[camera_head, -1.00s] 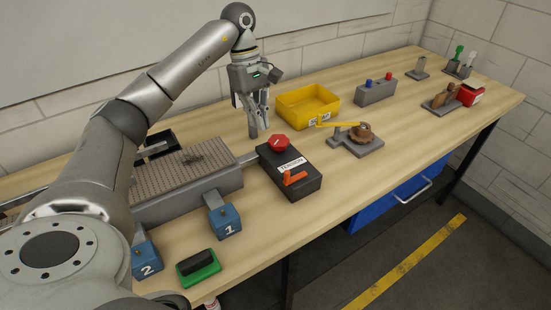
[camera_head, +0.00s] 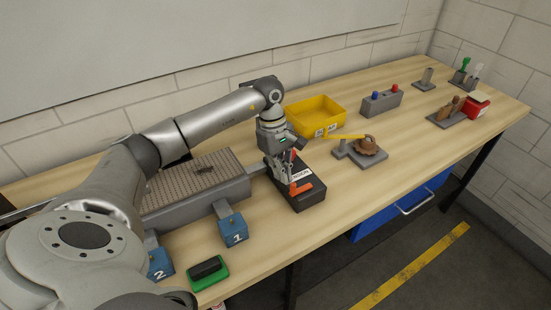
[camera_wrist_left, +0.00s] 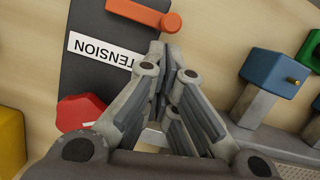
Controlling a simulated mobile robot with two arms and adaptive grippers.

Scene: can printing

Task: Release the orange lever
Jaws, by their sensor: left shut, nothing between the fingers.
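The orange lever (camera_head: 301,188) sits on top of the black box (camera_head: 311,199) at its front end. The lever also shows at the top of the left wrist view (camera_wrist_left: 145,14), beside the white label "TENSION" (camera_wrist_left: 98,52). My left gripper (camera_head: 280,181) is shut and empty, pointing down over the box close to the lever. In the left wrist view its fingertips (camera_wrist_left: 163,50) lie below the lever in the picture, with a visible gap. A red knob (camera_wrist_left: 80,112) on the box is mostly hidden by the gripper in the head view. My right gripper is not in view.
A grey conveyor (camera_head: 190,200) and blue blocks 1 (camera_head: 233,230) and 2 (camera_head: 160,264) lie left. Bare table surrounds the box's front and right.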

